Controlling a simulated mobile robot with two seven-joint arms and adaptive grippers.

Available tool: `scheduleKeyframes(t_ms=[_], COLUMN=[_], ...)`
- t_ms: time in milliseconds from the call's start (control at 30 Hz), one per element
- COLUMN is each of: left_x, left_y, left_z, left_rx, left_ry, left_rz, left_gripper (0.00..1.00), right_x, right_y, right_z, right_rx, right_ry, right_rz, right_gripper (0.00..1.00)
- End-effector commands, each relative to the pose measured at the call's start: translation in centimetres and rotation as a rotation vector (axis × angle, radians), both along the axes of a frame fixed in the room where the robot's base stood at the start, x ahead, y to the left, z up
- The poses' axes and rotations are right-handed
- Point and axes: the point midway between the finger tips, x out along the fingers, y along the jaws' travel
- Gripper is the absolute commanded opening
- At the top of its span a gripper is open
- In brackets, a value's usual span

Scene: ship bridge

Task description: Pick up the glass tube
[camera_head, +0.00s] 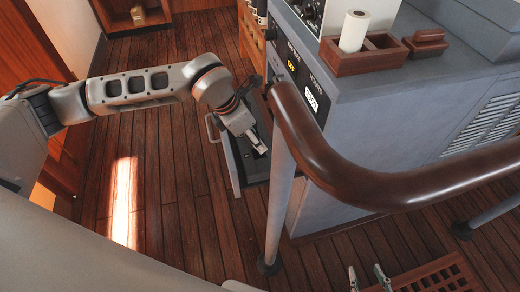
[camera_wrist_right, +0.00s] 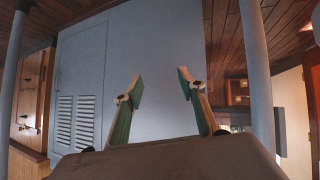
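I cannot make out a glass tube for certain in either view. An open drawer (camera_head: 231,169) sticks out of the grey console at its left side. My left gripper (camera_head: 259,148) points down into or just over this drawer. Its fingers are small and dark there, and I cannot tell whether they hold anything. The drawer's inside is mostly hidden by the gripper and shadow. My right gripper (camera_head: 368,278) shows at the bottom edge of the head view. In the right wrist view its two green-sided fingers (camera_wrist_right: 163,88) stand apart with nothing between them.
A brown handrail (camera_head: 350,185) on grey posts curves in front of the grey console (camera_head: 400,120). On the console top, a wooden box (camera_head: 366,62) holds a white roll (camera_head: 354,31). A wooden grate (camera_head: 440,278) lies at bottom right. Plank floor is open at left.

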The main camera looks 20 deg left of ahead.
Motion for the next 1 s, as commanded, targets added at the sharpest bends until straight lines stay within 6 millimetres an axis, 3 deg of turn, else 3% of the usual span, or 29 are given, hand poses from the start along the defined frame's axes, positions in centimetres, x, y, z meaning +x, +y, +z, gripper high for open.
scheduleKeyframes(t_ms=[267,400,633,667,800,1000], left_x=[0.7,1.3,1.5,1.5,1.5,1.5], left_y=[-0.6,-1.0,-1.1,-1.1,-1.1,-1.1], left_z=[-3.3,-4.8,-4.8,-4.8,-4.8,-4.8], left_rx=[0.000,0.001,0.001,0.001,0.001,0.001], left_ry=[0.005,0.003,-0.002,-0.002,-0.001,-0.001], left_rz=[-0.002,-0.001,-0.001,-0.001,-0.001,-0.001], left_gripper=[0.40,0.40,0.40,0.37,0.01,0.00], right_x=[-0.4,0.1,1.2,1.2,1.1,0.6], right_y=[0.1,0.3,0.3,0.3,0.2,0.2], right_z=[-1.1,-0.5,0.5,0.5,0.3,-0.1], right_rx=[0.001,0.004,0.004,0.003,0.000,-0.002], right_ry=[0.013,-0.001,-0.027,-0.028,-0.024,-0.015], right_rz=[-0.001,0.002,0.007,0.008,0.011,0.013], right_gripper=[0.40,0.40,0.40,0.40,0.40,0.40])
